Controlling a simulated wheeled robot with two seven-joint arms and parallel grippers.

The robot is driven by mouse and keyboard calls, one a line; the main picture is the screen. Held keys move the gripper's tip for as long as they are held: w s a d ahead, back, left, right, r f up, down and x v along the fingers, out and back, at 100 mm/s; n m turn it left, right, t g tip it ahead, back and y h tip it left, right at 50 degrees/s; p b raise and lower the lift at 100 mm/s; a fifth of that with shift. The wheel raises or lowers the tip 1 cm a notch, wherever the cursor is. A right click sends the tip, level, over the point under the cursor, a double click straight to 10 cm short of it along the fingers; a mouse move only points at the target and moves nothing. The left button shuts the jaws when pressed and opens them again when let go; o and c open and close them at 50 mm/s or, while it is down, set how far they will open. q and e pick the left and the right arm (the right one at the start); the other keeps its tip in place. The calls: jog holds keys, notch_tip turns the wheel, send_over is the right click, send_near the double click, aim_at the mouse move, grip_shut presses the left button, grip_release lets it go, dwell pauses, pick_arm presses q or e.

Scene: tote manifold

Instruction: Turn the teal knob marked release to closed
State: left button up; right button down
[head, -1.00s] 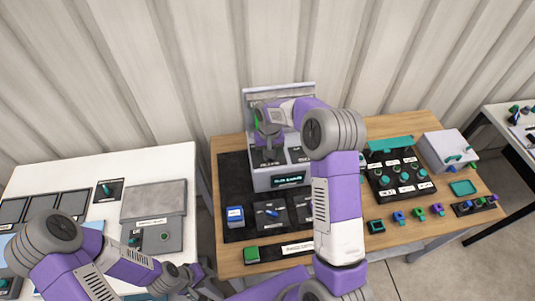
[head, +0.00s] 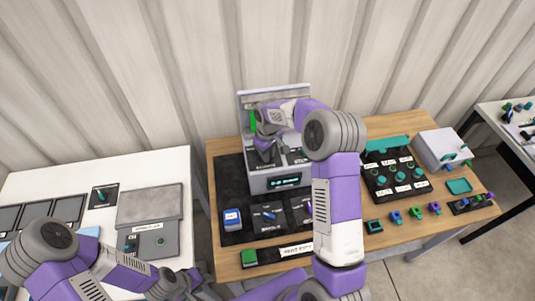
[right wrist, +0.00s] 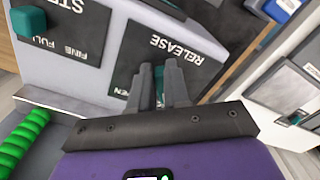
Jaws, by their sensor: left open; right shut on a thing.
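The teal release knob (right wrist: 158,74) shows in the right wrist view between my right gripper's fingers (right wrist: 160,88). They are shut on it. It sits on a dark plate lettered RELEASE, upside down in this view, with part of the word OPEN near the fingers. The other end label is hidden. In the head view my right gripper (head: 264,150) is at the grey console (head: 281,184), and the knob is hidden there. My left gripper (head: 178,286) is low in the head view, open, near the white table's right edge, away from the knob.
Another teal knob (right wrist: 28,20), by FULL and FINE labels, is on a neighbouring plate. A green ribbed cylinder (right wrist: 22,140) is near my right gripper. A knob panel (head: 397,176) stands right.

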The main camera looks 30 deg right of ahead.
dwell(0.4)
jog(key=c, duration=1.1)
grip_release()
notch_tip(320, 180, up, 8)
jog(key=shift+f, duration=0.15)
